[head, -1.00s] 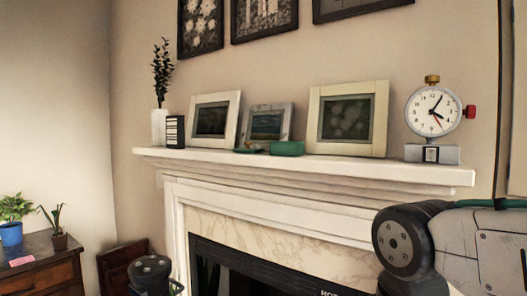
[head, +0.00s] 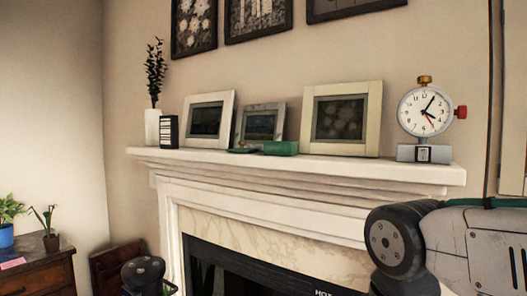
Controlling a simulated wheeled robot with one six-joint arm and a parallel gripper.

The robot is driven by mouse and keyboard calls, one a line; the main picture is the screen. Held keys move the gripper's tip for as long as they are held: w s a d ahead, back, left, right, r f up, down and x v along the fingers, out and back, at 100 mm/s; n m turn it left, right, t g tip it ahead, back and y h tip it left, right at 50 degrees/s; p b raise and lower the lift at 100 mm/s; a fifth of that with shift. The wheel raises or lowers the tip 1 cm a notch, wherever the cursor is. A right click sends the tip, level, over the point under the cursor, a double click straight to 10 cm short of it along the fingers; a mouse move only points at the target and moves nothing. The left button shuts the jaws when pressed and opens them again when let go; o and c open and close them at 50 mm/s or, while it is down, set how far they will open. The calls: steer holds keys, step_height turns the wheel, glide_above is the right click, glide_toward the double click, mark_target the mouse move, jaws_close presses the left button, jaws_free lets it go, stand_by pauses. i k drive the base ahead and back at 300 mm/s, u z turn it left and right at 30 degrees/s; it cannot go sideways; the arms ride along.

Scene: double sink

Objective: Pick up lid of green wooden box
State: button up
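A small green box (head: 280,148) lies on the white mantel shelf, in front of the gap between the small middle picture frame and the large right frame. Its lid cannot be told apart from its body at this size. A low, flat dark-green piece (head: 243,151) lies just left of it; I cannot tell whether this is a lid or a dish. My arm shows at the lower right, below the shelf and well apart from the box. My gripper is not in view.
The mantel shelf (head: 350,168) also holds a vase with a plant (head: 153,126), a black-and-white striped block (head: 169,132), three picture frames and a clock (head: 424,112). A fireplace is below. A wooden cabinet (head: 45,268) with potted plants stands at the lower left.

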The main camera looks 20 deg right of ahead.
mark_target(242, 147)
steer(key=u, duration=0.7)
steer(key=i, duration=1.6)
steer(key=z, duration=0.2)
